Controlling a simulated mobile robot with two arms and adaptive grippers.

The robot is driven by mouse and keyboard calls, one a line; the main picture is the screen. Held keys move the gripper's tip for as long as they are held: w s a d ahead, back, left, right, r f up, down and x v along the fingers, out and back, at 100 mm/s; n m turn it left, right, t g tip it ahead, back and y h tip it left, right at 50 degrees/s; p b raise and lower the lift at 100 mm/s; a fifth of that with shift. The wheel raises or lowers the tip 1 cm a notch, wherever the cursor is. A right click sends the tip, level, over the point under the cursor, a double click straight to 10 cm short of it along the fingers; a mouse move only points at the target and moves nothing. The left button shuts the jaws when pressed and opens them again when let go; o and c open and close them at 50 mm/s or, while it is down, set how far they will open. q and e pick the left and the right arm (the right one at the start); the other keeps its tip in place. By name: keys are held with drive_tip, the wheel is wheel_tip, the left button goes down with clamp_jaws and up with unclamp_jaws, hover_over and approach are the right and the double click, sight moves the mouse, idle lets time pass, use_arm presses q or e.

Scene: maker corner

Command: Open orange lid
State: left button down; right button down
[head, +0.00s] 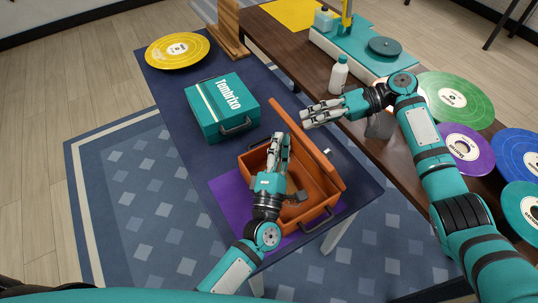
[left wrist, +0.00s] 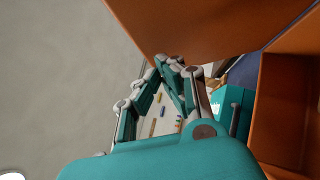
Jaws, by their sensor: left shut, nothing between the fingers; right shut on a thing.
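The orange box (head: 290,213) stands on the blue-covered table, with its orange lid (head: 310,150) raised along the right side. A small grey object (head: 297,197) shows inside it. My left gripper (head: 279,138) is shut and empty above the open box, beside the lid's inner face; I cannot tell if they touch. In the left wrist view the gripper (left wrist: 172,66) is close below an orange panel (left wrist: 200,25). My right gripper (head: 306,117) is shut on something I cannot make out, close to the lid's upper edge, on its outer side.
A teal box (head: 221,106) labelled Tambrixo stands behind the orange box. A purple mat (head: 228,190) lies under the orange box. A white bottle (head: 338,76), a teal machine (head: 375,50) and several coloured discs (head: 455,95) occupy the brown table. A yellow disc (head: 177,50) lies far left.

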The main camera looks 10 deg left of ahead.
use_arm(q)
drive_tip(key=shift+w+d+r, duration=0.15)
drive_tip(key=shift+w+d, duration=0.05)
drive_tip(key=shift+d, duration=0.1)
use_arm(e)
drive_tip(key=c, duration=1.1)
unclamp_jaws()
drive_tip(key=shift+s+a+f, duration=0.1)
drive_tip(key=shift+a, duration=0.05)
use_arm(q)
drive_tip(key=shift+w+d+r, duration=0.55)
drive_tip(key=shift+d+r, duration=0.15)
drive_tip(key=shift+d, duration=0.05)
